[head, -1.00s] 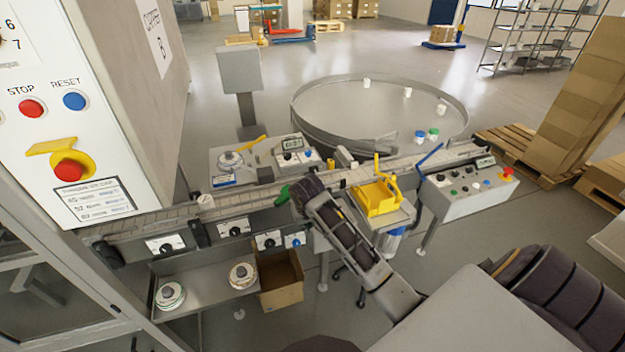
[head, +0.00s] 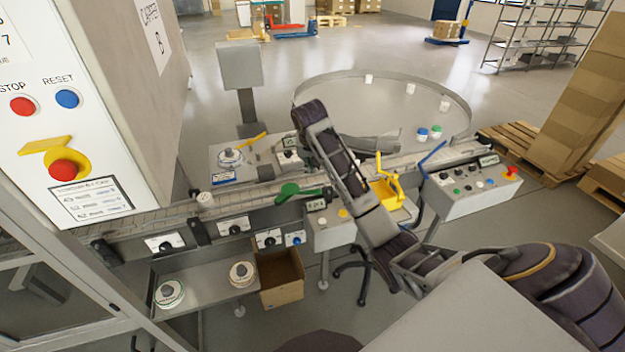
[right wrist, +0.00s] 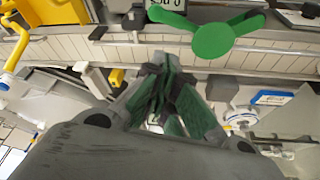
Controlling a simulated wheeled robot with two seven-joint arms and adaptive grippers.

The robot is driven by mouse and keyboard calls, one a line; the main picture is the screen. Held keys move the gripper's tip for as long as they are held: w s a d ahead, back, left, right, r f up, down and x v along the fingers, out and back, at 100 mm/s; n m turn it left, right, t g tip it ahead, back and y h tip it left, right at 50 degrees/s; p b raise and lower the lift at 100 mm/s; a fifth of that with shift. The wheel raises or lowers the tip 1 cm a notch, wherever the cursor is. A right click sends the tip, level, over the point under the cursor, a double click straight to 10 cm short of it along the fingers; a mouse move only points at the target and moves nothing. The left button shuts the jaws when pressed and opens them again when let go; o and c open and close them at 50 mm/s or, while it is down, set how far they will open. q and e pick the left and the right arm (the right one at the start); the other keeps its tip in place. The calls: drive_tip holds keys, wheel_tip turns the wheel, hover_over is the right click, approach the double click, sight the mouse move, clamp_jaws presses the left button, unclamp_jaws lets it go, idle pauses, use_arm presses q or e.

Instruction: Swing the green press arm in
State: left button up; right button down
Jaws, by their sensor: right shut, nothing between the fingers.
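The green press arm (head: 290,190) sits at the near edge of the conveyor, left of the yellow fixture (head: 387,192). Its round green end and bar also show in the right wrist view (right wrist: 212,39). My right arm reaches up across the conveyor, right of the green arm. My right gripper (right wrist: 163,80) is shut and empty, with its green-lined fingers together. It is apart from the green arm in the wrist view. In the head view the fingers are hidden behind my arm. My left gripper is not in view.
The conveyor (head: 140,222) runs across the middle, with a white cup (head: 205,200) on it. A round turntable (head: 455,100) stands behind. A control box with a red knob (head: 472,185) is at right. A cardboard box (head: 281,292) is below. The machine cabinet (head: 130,100) fills the left.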

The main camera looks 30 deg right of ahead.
drive_tip(key=r, duration=0.1)
drive_tip(key=w+d+r, duration=0.1)
drive_tip(key=shift+w+d+r+m, duration=0.2)
drive_tip(key=shift+d+r+m, duration=0.1)
drive_tip(key=shift+m, duration=0.1)
drive_tip(key=shift+f, duration=0.15)
drive_tip(key=p+x, duration=0.1)
drive_tip(key=x, duration=0.8)
drive_tip(key=shift+w+f+p, duration=0.1)
drive_tip(key=shift+f+p, duration=0.2)
drive_tip(key=shift+f, duration=0.15)
drive_tip(key=shift+s+a+f+p, duration=0.25)
drive_tip(key=shift+s+a, duration=0.1)
drive_tip(key=shift+s, duration=0.15)
drive_tip(key=shift+s+a+f+p, duration=0.1)
drive_tip(key=shift+s+a+p, duration=0.2)
drive_tip(key=shift+s, duration=0.25)
drive_tip(key=shift+s+a+f+p, duration=0.2)
drive_tip(key=shift+s+a, duration=0.2)
drive_tip(key=shift+s, duration=0.1)
drive_tip(key=shift+w, duration=0.1)
